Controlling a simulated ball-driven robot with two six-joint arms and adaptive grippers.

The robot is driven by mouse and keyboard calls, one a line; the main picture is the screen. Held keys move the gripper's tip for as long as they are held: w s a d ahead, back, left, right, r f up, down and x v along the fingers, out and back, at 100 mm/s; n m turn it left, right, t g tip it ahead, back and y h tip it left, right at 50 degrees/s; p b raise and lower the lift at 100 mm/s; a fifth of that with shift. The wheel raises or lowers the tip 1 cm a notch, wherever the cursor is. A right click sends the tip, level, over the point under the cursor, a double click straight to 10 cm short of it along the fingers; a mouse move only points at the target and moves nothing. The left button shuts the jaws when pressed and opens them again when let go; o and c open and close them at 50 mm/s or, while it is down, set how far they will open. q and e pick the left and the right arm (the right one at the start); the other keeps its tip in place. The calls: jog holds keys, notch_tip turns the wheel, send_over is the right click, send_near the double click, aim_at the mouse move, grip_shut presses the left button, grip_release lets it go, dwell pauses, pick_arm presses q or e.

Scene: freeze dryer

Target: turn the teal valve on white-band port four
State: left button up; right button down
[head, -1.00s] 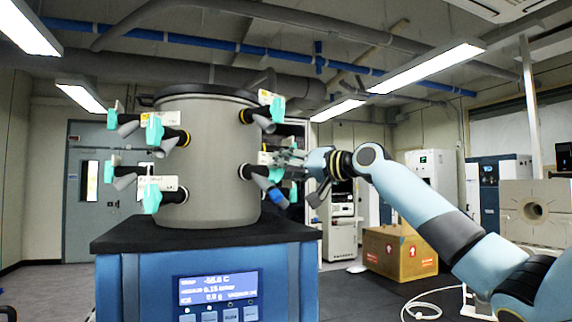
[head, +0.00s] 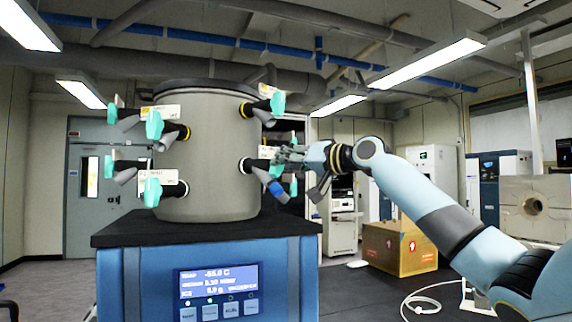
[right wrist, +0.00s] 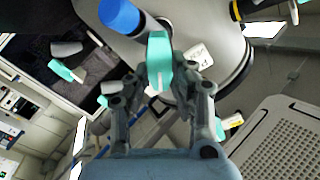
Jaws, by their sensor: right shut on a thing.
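The grey drum (head: 208,150) carries several ports with teal valves and label cards. On its lower right is a port with a white band (head: 244,166), and its teal valve (head: 268,153) is at my right gripper (head: 285,156). In the right wrist view this teal valve (right wrist: 159,52) stands between the fingertips of my right gripper (right wrist: 163,82), which is shut on it. The fingers partly hide the valve in the head view. My left gripper is not in view.
Other teal valves sit close by: one (head: 277,103) above on a yellow-band port and two on the left side, upper (head: 154,124) and lower (head: 152,192). The drum stands on a blue cabinet with a lit display (head: 218,280). A cardboard box (head: 400,248) is on the floor behind.

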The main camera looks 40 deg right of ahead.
jog(key=n+b, duration=0.2)
jog(key=n, duration=0.4)
jog(key=n+b, duration=0.2)
jog(key=n, duration=0.4)
jog(key=a+n+b, duration=0.1)
jog(key=n+b, duration=0.1)
jog(key=n, duration=0.4)
jog(key=shift+s+f+n, duration=0.15)
jog(key=shift+n, duration=0.15)
dwell(0.3)
jog(key=c, duration=1.2)
grip_release()
jog(key=shift+s, duration=0.1)
